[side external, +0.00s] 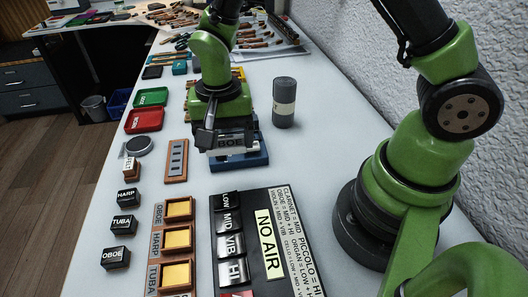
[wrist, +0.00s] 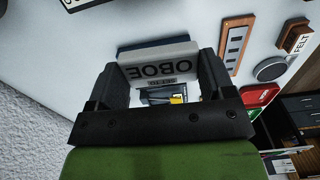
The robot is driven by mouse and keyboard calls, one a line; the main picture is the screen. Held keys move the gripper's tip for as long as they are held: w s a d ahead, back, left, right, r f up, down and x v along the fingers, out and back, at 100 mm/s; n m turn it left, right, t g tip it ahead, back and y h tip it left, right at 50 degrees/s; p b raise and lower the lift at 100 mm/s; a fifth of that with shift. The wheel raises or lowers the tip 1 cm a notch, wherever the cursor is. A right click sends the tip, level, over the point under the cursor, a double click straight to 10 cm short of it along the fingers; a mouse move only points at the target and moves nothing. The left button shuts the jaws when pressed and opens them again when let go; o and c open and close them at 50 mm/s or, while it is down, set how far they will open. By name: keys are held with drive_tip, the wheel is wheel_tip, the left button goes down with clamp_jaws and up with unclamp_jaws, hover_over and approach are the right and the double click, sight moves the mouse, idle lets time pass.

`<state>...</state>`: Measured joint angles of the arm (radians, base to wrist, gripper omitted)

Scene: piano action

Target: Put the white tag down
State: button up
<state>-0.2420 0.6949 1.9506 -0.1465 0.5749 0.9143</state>
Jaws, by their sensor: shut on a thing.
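The white tag (wrist: 160,62), lettered OBOE, is between the two fingers of my gripper (wrist: 162,70) in the wrist view. The fingers are shut on its sides. A blue block or tray (side external: 250,158) lies just under and behind the tag. I cannot tell whether the tag touches it.
A dark board with black keys and a NO AIR label (side external: 268,244) lies in front. A wooden rack with yellow pads (side external: 177,240) is beside it. Black blocks lettered HARP, TUBA and OBOE (side external: 115,258) stand at the left. A grey cylinder (side external: 284,103) stands behind right.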

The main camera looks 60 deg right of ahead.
drive_tip(key=s+d, duration=0.2)
drive_tip(key=d, duration=0.6)
approach(295, 152)
wheel_tip(295, 152, down, 7)
drive_tip(key=shift+f, duration=0.1)
drive_tip(key=shift+f, duration=0.1)
drive_tip(key=o, duration=0.9)
drive_tip(key=a+r+n+t, duration=0.1)
drive_tip(key=a+r+t, duration=0.1)
drive_tip(key=r, duration=1)
drive_tip(key=a+r+n+t, duration=0.1)
drive_tip(key=a+r, duration=0.2)
drive_tip(key=r, duration=0.8)
drive_tip(key=s+a+r+n+t, duration=0.1)
drive_tip(key=s+a+r, duration=0.1)
drive_tip(key=s, duration=0.1)
drive_tip(key=s+a+r+n+t+y, duration=0.1)
drive_tip(key=s+a+r, duration=0.1)
drive_tip(key=r, duration=0.1)
drive_tip(key=s+a+r+n+t+y, duration=0.1)
drive_tip(key=s+a+r+t, duration=0.1)
drive_tip(key=s+r, duration=0.1)
drive_tip(key=shift+s+a, duration=0.2)
drive_tip(key=shift+s, duration=0.1)
